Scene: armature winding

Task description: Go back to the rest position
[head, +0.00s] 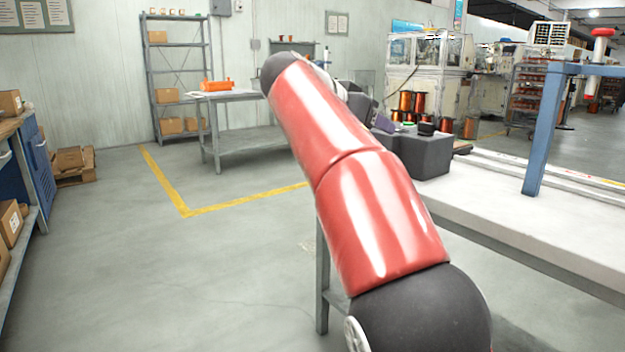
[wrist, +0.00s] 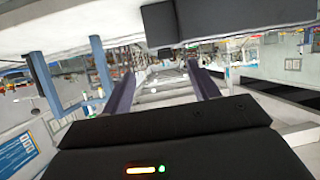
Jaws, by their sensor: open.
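My gripper shows in the wrist view (wrist: 163,88) with its two purple fingers spread wide apart and nothing visible between them. In the head view my red and black arm reaches forward from the bottom right and hides most of the gripper; a purple finger (head: 383,123) shows just left of a dark grey box. That dark box (head: 430,158) sits at the left end of the white workbench (head: 500,205). In the wrist view, which looks upside down, the box (wrist: 185,22) is at the top, apart from the fingers.
A blue post frame (head: 543,135) stands on the bench at right. Copper spools (head: 411,103) and machines are behind. A grey table (head: 240,140) with an orange item and a shelf rack (head: 178,75) stand at the back left. The floor left of my arm is clear.

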